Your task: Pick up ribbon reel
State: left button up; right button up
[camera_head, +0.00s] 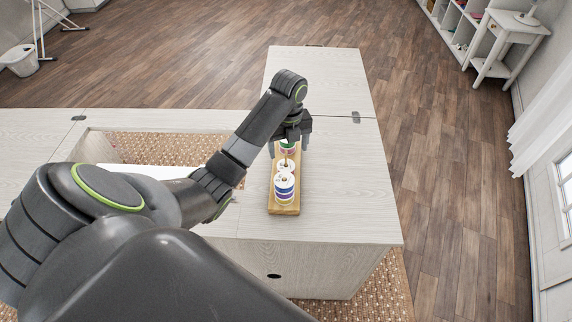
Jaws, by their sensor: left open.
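Several ribbon reels stand in a row on a narrow wooden holder (286,210) on top of the pale sewing cabinet. The nearest reel (284,187) is white with blue-purple bands. A second white reel (286,166) is just behind it. A green and white reel (288,147) is at the far end, partly hidden by my gripper. My left gripper (289,146) points down over the far end of the holder, with its fingers open on either side of the green reel. Contact between fingers and reel cannot be told. My right gripper is not in view.
The cabinet top (350,190) is clear to the right of the holder and behind it. An opening (165,147) in the cabinet top lies to the left. A white side table (502,48) and a shelf stand far right.

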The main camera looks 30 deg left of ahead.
aim_at(286, 162)
pick_arm(q)
jog(key=shift+f+b, duration=0.5)
jog(key=shift+f, duration=0.4)
jog(key=shift+s+f+b, duration=0.1)
jog(key=shift+f+b, duration=0.3)
jog(key=shift+f, duration=0.05)
jog(key=shift+s+a+f+b, duration=0.1)
jog(key=shift+f+b, duration=0.35)
jog(key=shift+f, duration=0.1)
jog(key=shift+s+a+f+b, duration=0.1)
jog(key=shift+f+b, duration=0.3)
jog(key=shift+f, duration=0.1)
notch_tip(286, 162, down, 2)
jog(key=shift+f, duration=0.1)
jog(key=c, duration=1)
jog(key=shift+c, duration=0.2)
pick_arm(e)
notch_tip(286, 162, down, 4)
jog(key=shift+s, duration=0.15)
pick_arm(q)
jog(key=shift+r, duration=0.2)
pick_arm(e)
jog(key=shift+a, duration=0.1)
